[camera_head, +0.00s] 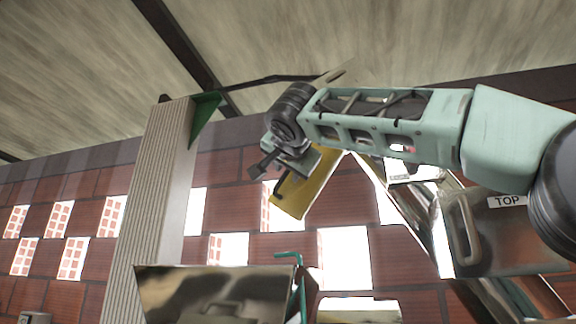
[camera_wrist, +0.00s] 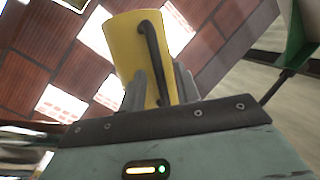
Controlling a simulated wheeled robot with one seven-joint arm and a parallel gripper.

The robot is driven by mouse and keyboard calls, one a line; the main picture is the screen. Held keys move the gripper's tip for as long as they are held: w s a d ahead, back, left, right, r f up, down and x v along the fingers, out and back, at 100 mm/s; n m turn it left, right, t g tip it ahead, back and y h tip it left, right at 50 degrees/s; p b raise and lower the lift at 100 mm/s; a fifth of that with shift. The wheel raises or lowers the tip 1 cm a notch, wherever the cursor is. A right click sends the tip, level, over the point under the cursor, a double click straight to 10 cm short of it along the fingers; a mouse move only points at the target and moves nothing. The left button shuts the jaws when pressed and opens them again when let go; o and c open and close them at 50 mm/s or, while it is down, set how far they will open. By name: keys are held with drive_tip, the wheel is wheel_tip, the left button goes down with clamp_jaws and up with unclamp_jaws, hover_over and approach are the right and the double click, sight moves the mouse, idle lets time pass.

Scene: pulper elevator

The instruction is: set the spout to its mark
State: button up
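The spout is a yellow chute (camera_head: 305,186) hanging tilted near the middle of the head view. In the wrist view the yellow spout (camera_wrist: 128,35) lies straight ahead, with a dark bar handle (camera_wrist: 151,50) along its face. My gripper (camera_wrist: 160,85) has its two grey fingers apart, one on each side of the lower handle, with yellow showing between. I cannot tell whether a finger touches the handle. In the head view my gripper (camera_head: 262,170) is beside the spout's upper left and partly covers it. I cannot make out the mark.
A ribbed grey column (camera_head: 155,205) rises at left with a green bracket (camera_head: 205,115) on top. A dark rod runs from there toward the spout's top. A box labelled TOP (camera_head: 508,235) stands at right. Shiny metal housing (camera_head: 215,292) and a green crank (camera_head: 290,256) sit below.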

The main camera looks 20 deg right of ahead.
clamp_jaws()
